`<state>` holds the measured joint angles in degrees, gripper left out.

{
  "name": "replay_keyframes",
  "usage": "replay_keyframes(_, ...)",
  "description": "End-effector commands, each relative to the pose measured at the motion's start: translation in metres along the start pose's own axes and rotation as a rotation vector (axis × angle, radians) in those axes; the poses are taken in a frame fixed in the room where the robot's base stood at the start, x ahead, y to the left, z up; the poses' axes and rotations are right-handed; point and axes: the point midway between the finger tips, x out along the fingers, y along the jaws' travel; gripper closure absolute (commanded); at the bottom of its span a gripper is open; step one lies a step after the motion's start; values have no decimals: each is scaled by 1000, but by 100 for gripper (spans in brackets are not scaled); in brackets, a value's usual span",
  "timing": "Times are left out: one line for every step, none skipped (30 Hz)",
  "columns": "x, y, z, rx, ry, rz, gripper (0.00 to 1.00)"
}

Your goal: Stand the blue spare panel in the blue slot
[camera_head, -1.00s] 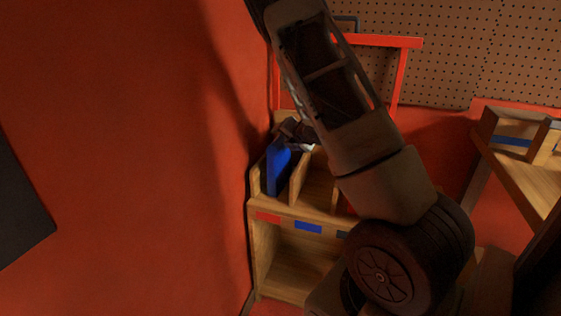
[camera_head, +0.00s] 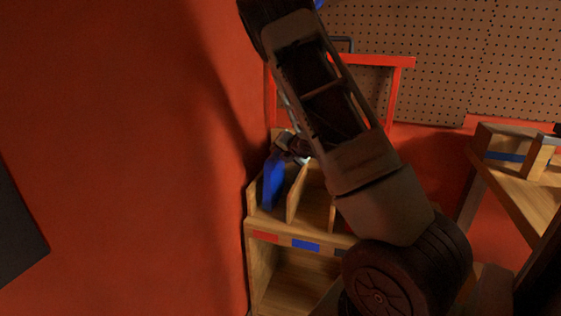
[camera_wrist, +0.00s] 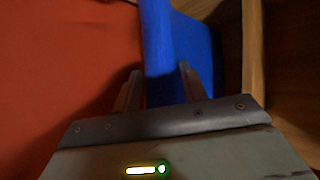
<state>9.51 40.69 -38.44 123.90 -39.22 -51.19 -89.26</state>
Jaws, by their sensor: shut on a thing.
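The blue spare panel (camera_head: 273,184) is held roughly upright at the wooden rack (camera_head: 258,222). In the head view it shows over the leftmost compartment, behind the red label and left of a wooden divider; whether its lower edge touches the floor is unclear. My gripper (camera_head: 297,152) is shut on the panel near its upper part, partly hidden by my arm. In the wrist view the panel (camera_wrist: 180,50) runs up from between my two fingers (camera_wrist: 158,88). The blue label (camera_head: 305,245), marking the blue slot, sits on the rack's front, right of the red label.
A red wall (camera_head: 130,150) stands close on the left. A wooden divider (camera_wrist: 252,60) stands right of the panel in the wrist view, with a gap between. A red frame (camera_head: 380,61) and pegboard are behind. A wooden shelf (camera_head: 520,195) is at right.

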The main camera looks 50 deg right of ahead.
Motion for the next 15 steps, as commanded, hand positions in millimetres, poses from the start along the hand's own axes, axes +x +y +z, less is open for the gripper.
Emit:
replay_keyframes(-7,10,8,-1,-5,7,100)
replay_keyframes(-10,15,12,-1,-5,7,100)
replay_keyframes(-15,21,16,0,-5,8,100)
replay_keyframes(-18,25,19,0,-5,8,100)
replay_keyframes(-22,29,22,-1,-5,7,100)
replay_keyframes(-25,34,26,-1,-4,8,100)
replay_keyframes(-28,38,29,0,-4,8,100)
replay_keyframes(-31,41,32,0,-4,7,100)
replay_keyframes(-34,46,35,-1,-4,7,100)
replay_keyframes(-36,48,37,-1,-3,7,100)
replay_keyframes(-38,50,39,0,-3,6,100)
replay_keyframes(-41,53,42,0,-2,5,100)
replay_keyframes(-43,54,44,2,-3,4,100)
replay_keyframes(-46,54,47,3,-3,1,100)
replay_keyframes(-50,54,50,6,-4,-4,100)
